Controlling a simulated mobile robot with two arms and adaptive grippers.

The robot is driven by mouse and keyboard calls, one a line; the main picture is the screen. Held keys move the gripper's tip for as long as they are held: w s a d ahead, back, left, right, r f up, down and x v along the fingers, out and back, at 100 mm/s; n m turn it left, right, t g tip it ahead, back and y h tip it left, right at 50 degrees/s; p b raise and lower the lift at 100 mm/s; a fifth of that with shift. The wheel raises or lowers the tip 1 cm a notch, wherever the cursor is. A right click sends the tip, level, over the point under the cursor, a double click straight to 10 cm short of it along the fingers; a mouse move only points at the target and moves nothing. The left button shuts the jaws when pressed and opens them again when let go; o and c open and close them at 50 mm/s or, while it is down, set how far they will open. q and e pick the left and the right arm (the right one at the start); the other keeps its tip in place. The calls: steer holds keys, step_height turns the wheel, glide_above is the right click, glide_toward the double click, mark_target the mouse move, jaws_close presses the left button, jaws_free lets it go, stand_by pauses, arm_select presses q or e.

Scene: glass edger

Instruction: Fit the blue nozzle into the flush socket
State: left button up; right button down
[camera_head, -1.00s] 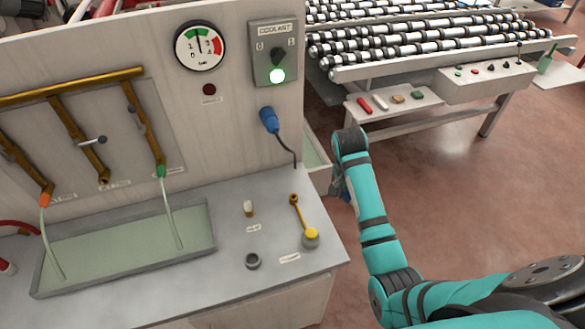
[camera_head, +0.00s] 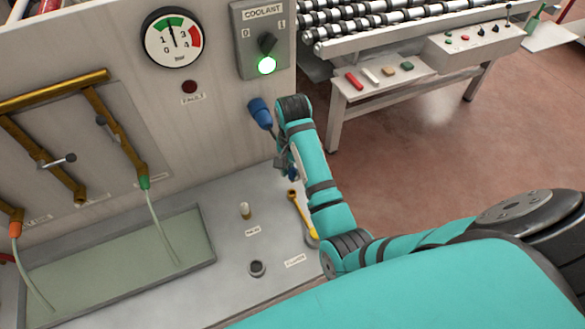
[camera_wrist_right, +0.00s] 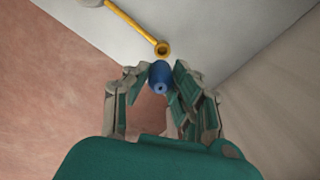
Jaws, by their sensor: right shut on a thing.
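The small blue nozzle (camera_wrist_right: 160,76) is between the fingers of my right gripper (camera_wrist_right: 160,88), which is shut on it, in the right wrist view. In the head view my right gripper (camera_head: 288,168) is above the counter's right side, near the upright panel; a small blue patch shows there, mostly hidden. A round dark socket (camera_head: 257,268) is in the counter top, apart from the nozzle. A bare brass pipe end (camera_head: 80,200) is on the panel between the orange- and green-tipped pipes. Labels are too small to tell which is the flush socket. My left gripper is not in view.
A small pale-topped peg (camera_head: 245,211) stands nearby. A shallow basin (camera_head: 206,262) is left.

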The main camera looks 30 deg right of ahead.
mark_target(292, 181)
steer(key=f, duration=0.3)
steer(key=shift+w+f+b, duration=0.15)
steer(key=shift+w+b, duration=0.15)
steer(key=shift+w, duration=0.05)
steer(key=shift+f, duration=0.35)
steer(key=shift+s+f, duration=0.1)
steer(key=shift+f, duration=0.3)
steer(key=shift+f+b, duration=0.35)
steer(key=shift+f, duration=0.35)
steer(key=shift+p, duration=0.55)
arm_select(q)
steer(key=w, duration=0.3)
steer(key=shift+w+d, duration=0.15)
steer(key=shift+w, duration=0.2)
